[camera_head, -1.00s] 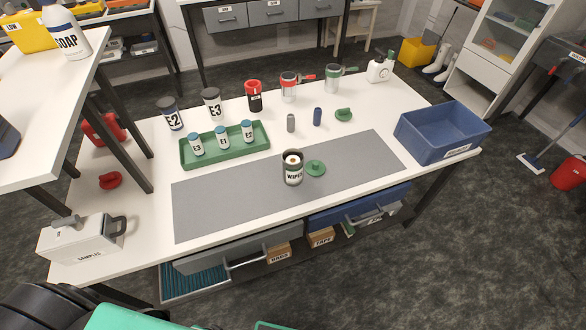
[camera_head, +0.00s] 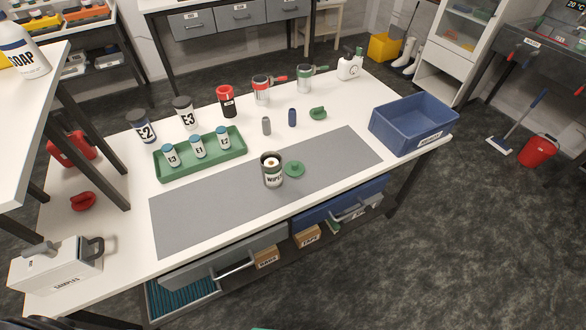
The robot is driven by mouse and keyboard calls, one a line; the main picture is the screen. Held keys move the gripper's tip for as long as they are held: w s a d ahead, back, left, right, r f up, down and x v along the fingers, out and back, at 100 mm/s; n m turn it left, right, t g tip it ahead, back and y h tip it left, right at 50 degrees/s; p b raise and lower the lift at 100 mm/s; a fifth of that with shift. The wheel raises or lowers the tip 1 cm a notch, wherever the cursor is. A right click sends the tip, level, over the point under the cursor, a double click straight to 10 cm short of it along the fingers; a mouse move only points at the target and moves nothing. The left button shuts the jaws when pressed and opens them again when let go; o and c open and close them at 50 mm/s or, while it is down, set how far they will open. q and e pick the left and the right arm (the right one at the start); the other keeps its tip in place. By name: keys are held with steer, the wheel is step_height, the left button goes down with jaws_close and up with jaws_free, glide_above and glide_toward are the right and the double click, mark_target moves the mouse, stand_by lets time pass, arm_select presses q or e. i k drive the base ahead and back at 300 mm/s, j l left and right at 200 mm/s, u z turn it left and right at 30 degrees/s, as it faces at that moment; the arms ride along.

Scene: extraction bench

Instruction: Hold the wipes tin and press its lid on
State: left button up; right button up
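The wipes tin (camera_head: 273,174) stands upright and open on the grey mat (camera_head: 205,212), with its label facing me and a white roll showing inside. The green lid (camera_head: 294,169) lies on the mat just right of the tin, apart from its rim.
A green tray (camera_head: 181,175) with several small labelled bottles sits behind the mat. Bottles, red and green-topped containers and another green lid-like piece (camera_head: 318,113) stand further back. A blue bin (camera_head: 414,124) is at the right, a samples box (camera_head: 58,263) at the left front. Drawers below the bench stand partly open.

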mark_target(272, 176)
steer(key=i+l+u, duration=0.2)
steer(key=l, duration=0.2)
steer(key=i+l+u, duration=0.2)
steer(key=l, duration=0.25)
steer(key=l+u, duration=0.2)
steer(key=l, duration=0.2)
